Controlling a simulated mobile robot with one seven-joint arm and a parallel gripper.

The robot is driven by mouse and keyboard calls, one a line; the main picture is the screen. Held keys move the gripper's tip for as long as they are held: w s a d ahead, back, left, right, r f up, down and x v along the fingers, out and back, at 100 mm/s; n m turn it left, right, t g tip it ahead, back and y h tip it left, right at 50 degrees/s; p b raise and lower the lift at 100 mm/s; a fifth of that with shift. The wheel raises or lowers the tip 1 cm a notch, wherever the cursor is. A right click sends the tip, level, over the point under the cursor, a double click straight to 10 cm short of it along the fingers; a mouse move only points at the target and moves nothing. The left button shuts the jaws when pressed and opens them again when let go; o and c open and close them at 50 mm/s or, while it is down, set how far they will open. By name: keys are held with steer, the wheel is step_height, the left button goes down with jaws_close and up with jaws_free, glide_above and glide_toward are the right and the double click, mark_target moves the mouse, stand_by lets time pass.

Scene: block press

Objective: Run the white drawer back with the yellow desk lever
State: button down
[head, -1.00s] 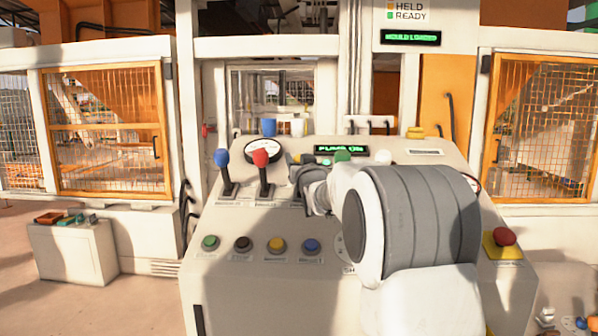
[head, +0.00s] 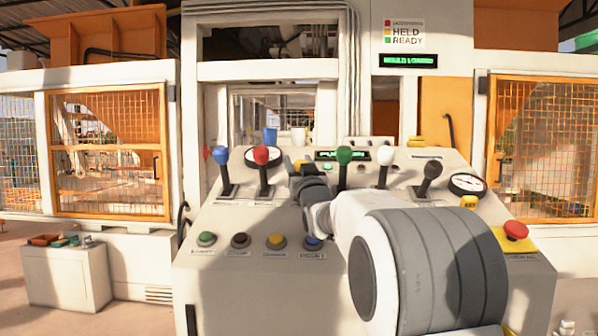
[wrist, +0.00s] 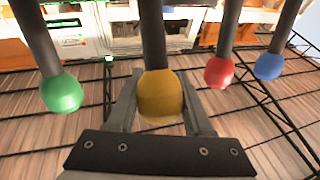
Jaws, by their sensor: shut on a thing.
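The yellow desk lever's knob (head: 299,163) shows at the middle of the sloped desk, between the red and green levers; its shaft is mostly hidden by my arm in the head view. In the wrist view the yellow knob (wrist: 160,96) sits between the two fingers of my gripper (wrist: 160,84), which is shut on it. In the head view my gripper (head: 299,172) is at the knob, small and partly hidden behind my wrist. I cannot pick out the white drawer with certainty; the press opening (head: 275,115) behind the desk is partly blocked by the desk top.
Blue (head: 220,156) and red (head: 261,156) levers stand left of my gripper. Green (head: 344,156), white (head: 384,157) and black (head: 433,169) levers stand right. Several push buttons (head: 275,241) line the desk front. A red stop button (head: 515,230) is at right.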

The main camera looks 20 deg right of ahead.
steer(key=shift+f, duration=0.15)
steer(key=shift+c, duration=1.6)
jaws_free()
steer(key=shift+s, duration=0.15)
steer(key=b+v, duration=0.1)
steer(key=v, duration=1.6)
